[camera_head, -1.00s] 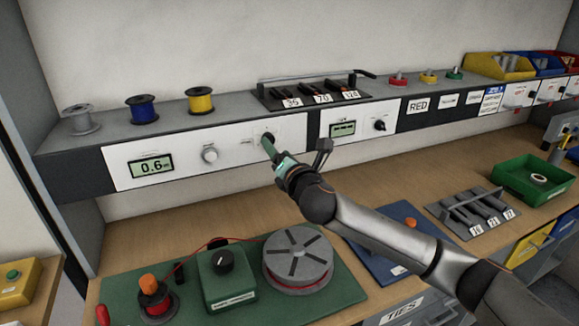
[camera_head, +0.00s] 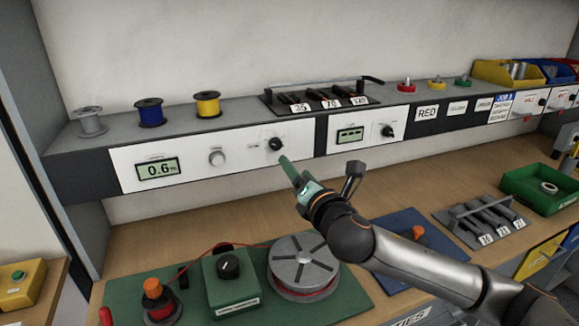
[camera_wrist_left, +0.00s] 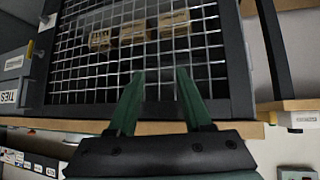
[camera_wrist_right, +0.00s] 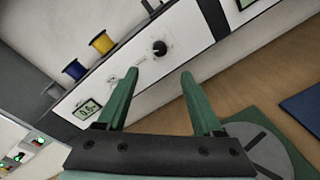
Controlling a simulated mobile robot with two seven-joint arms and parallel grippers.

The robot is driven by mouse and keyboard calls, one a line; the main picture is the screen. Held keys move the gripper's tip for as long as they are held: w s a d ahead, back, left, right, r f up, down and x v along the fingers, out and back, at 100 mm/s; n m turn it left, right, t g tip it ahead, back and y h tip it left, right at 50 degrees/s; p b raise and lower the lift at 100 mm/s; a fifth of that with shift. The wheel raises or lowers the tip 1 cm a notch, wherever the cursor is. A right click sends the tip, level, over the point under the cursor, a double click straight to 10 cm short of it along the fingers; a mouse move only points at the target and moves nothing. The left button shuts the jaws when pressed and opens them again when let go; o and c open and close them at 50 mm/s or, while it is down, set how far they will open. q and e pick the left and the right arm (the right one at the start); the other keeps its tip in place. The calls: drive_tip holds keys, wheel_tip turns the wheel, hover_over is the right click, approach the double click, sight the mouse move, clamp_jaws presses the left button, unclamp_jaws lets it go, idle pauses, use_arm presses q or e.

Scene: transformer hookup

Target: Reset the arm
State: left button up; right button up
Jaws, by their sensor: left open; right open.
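My right gripper (camera_head: 284,162) is in front of the shelf panel, just below and right of the black knob (camera_head: 276,144), apart from it. In the right wrist view its two green fingers (camera_wrist_right: 158,85) are spread with nothing between them, and the black knob (camera_wrist_right: 159,47) shows beyond them. My left gripper (camera_wrist_left: 158,85) appears only in its wrist view. Its green fingers are apart and empty, in front of a wire mesh panel (camera_wrist_left: 150,60). My left arm is outside the head view.
The panel carries a display (camera_head: 158,169) reading 0.6 and a white knob (camera_head: 217,158). A green board (camera_head: 130,290) with a red wire reel (camera_head: 303,262) lies on the bench below. A tool rack (camera_head: 480,222) and green bin (camera_head: 540,187) stand right.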

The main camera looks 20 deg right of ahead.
drive_tip(key=s+a+f+m+g, duration=0.1)
drive_tip(key=s+f+m+g, duration=0.2)
drive_tip(key=s+f+m, duration=0.4)
drive_tip(key=s+a+f+m+g, duration=0.25)
drive_tip(key=s+f+m, duration=0.2)
drive_tip(key=f, duration=0.55)
drive_tip(key=s+d+f+m+g, duration=0.1)
drive_tip(key=s+f+m+g, duration=0.3)
drive_tip(key=s, duration=0.3)
drive_tip(key=s+d+f+m+g, duration=0.2)
drive_tip(key=s+f+m, duration=0.3)
drive_tip(key=s, duration=0.3)
drive_tip(key=s+d+f+m+g, duration=0.1)
drive_tip(key=s+f+m+g, duration=0.1)
drive_tip(key=s+f+m, duration=0.4)
drive_tip(key=w+a+f+t+y, duration=0.2)
drive_tip(key=w+a+f+t, duration=0.1)
drive_tip(key=f, duration=0.6)
drive_tip(key=shift+a+n+t, duration=0.35)
drive_tip(key=shift+a+t, duration=0.35)
drive_tip(key=shift+t, duration=0.45)
